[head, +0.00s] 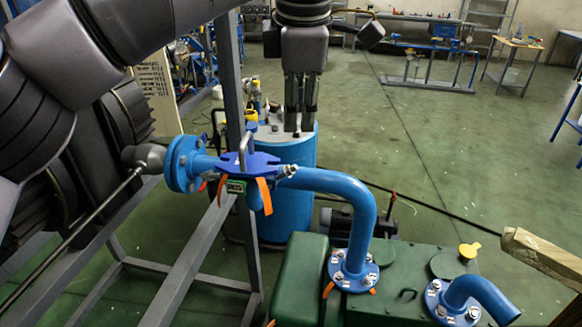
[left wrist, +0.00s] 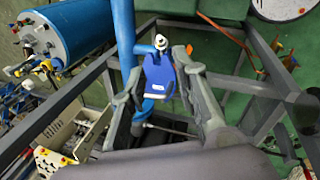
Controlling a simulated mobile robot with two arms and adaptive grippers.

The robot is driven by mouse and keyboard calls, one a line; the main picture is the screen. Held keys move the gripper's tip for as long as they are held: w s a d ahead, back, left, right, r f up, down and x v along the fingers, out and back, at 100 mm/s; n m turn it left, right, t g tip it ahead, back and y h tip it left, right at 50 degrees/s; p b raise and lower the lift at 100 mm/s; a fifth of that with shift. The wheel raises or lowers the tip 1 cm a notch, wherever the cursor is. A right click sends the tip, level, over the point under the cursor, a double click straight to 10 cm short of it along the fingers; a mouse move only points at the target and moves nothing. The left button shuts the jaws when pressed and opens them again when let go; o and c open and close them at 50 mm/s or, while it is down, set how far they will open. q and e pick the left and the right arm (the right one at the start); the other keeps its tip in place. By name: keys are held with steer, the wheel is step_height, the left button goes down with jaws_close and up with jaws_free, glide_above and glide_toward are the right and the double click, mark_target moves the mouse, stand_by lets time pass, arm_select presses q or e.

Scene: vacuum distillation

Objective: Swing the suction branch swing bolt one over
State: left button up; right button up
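The blue suction branch (head: 345,185) runs from a flange at the left to an elbow going down to the green machine. A blue clamp cover (head: 250,162) with a grey handle sits on it. A small metallic swing bolt (head: 289,170) shows at the cover's right end. In the left wrist view, a pale bolt head (left wrist: 160,42) stands at the far end of the blue cover (left wrist: 160,75). My left gripper (head: 299,128) points down above and beyond the branch. Its fingers (left wrist: 157,90) are apart, with nothing gripped between them. My right gripper is not in view.
A blue drum (head: 290,190) stands behind the branch. A grey frame (head: 185,275) stands left of it, with an upright behind the cover. The green machine (head: 400,290) lies below, with a second blue elbow (head: 480,295). A wooden beam (head: 540,258) is at the right.

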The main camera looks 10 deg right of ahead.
mark_target(295, 166)
arm_select(q)
steer(key=p+x, duration=0.4)
steer(key=x, duration=1)
steer(key=shift+f, duration=0.2)
steer(key=shift+w+f, duration=0.2)
steer(key=shift+f, duration=0.3)
steer(key=shift+c, duration=0.2)
jaws_close()
